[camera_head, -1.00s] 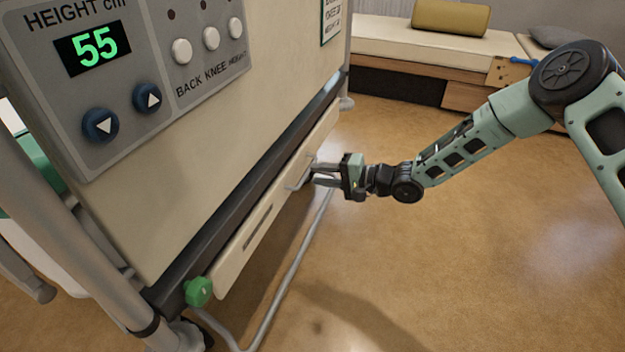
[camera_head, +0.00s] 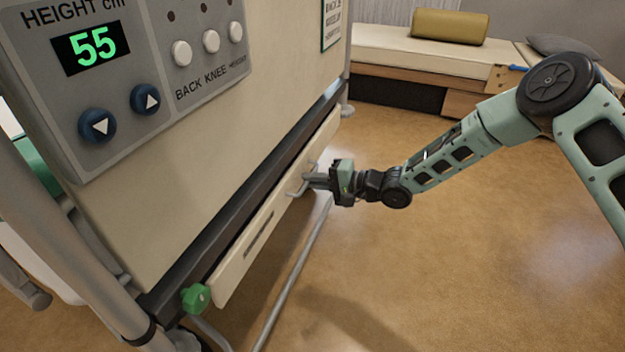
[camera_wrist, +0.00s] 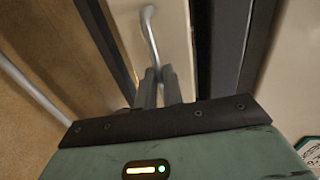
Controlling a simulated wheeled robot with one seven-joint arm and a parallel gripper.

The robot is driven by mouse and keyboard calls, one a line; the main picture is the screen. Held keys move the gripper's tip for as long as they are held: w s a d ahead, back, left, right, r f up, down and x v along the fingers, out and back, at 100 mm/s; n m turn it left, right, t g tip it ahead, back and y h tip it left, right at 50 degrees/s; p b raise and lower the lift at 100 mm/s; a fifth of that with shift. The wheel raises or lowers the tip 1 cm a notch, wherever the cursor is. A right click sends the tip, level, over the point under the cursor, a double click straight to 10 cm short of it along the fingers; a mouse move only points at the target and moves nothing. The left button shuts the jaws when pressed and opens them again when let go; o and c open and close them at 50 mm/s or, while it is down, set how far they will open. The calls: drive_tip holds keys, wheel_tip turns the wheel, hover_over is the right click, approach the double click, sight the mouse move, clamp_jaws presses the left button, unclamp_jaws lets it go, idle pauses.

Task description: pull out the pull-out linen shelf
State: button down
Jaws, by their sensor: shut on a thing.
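The pull-out linen shelf shows as a long cream front panel (camera_head: 232,274) below the bed's end board, under a dark rail. A grey bar handle (camera_head: 293,192) stands out from the panel; its curved bar also shows in the wrist view (camera_wrist: 150,32). My gripper (camera_head: 308,181) reaches in from the right and is shut on the handle. In the wrist view its two fingers (camera_wrist: 160,86) are close together at the lower end of the bar. The fingers hide the gripped part. How far out the shelf stands is hard to tell.
A green knob (camera_head: 195,298) sits at the panel's near end. The control panel (camera_head: 120,120) on the end board reads 55. A grey tube (camera_head: 292,285) runs low beneath the shelf. A cushioned bench (camera_head: 430,55) stands at the back. The floor (camera_head: 450,270) to the right is clear.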

drive_tip(key=f+p+v, duration=0.2)
drive_tip(key=p+v, duration=0.2)
drive_tip(key=v, duration=0.8)
drive_tip(key=d+f+p+v, duration=0.1)
drive_tip(key=f+p+v, duration=0.2)
drive_tip(key=v, duration=0.9)
drive_tip(key=shift+s+d+p, duration=0.2)
drive_tip(key=shift+d+p, duration=0.05)
drive_tip(key=shift+p, duration=0.85)
drive_tip(key=c, duration=1.5)
unclamp_jaws()
drive_tip(key=shift+c, duration=0.2)
drive_tip(key=p+v, duration=0.3)
drive_tip(key=v, duration=1.4)
drive_tip(key=shift+d+p, duration=0.2)
drive_tip(key=shift+p, duration=0.15)
